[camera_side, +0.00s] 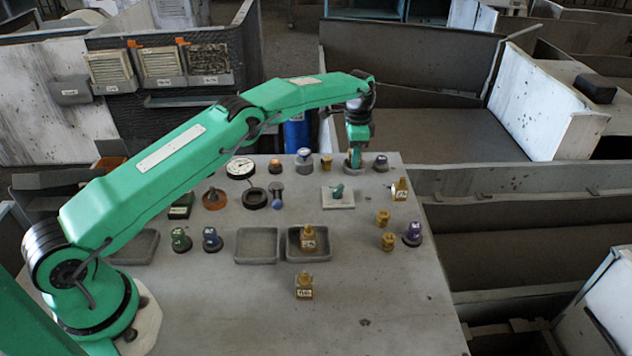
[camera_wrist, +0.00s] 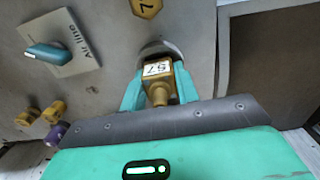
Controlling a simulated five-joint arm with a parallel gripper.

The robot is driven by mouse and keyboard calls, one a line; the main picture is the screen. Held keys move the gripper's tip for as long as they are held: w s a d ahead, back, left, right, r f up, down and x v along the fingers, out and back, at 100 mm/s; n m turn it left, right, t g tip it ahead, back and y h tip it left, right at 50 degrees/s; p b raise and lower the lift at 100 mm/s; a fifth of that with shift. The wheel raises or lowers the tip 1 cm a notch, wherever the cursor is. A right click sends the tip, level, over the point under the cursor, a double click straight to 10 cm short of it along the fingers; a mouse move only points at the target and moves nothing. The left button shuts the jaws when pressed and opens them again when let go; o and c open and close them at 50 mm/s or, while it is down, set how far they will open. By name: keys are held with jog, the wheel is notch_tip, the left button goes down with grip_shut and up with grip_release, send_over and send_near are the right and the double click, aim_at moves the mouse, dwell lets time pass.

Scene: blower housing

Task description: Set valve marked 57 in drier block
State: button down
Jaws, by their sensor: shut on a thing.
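The brass valve marked 57 (camera_wrist: 158,80) sits between the teal fingers of my gripper (camera_wrist: 160,92), which are shut on it in the wrist view. A pale round grey piece (camera_wrist: 160,46) shows just beyond the valve; I cannot tell whether the valve is seated in it or held above it. In the side view my gripper (camera_side: 355,158) points down at the far edge of the bench, over a small grey base (camera_side: 355,166). The held valve is hidden there by my gripper. I cannot tell for certain which piece is the drier block.
Other labelled brass valves stand in a grey tray (camera_side: 291,253), near the front (camera_side: 304,288) and at the right (camera_side: 400,190). A plate with a teal handle (camera_side: 338,197), marked "Air line" in the wrist view (camera_wrist: 60,52), lies nearby. Knobs stand close beside my gripper.

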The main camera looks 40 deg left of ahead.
jog(key=shift+f, duration=0.1)
jog(key=c, duration=0.6)
grip_release()
jog(key=shift+f, duration=0.1)
jog(key=shift+r, duration=0.2)
jog(key=shift+r, duration=3.6)
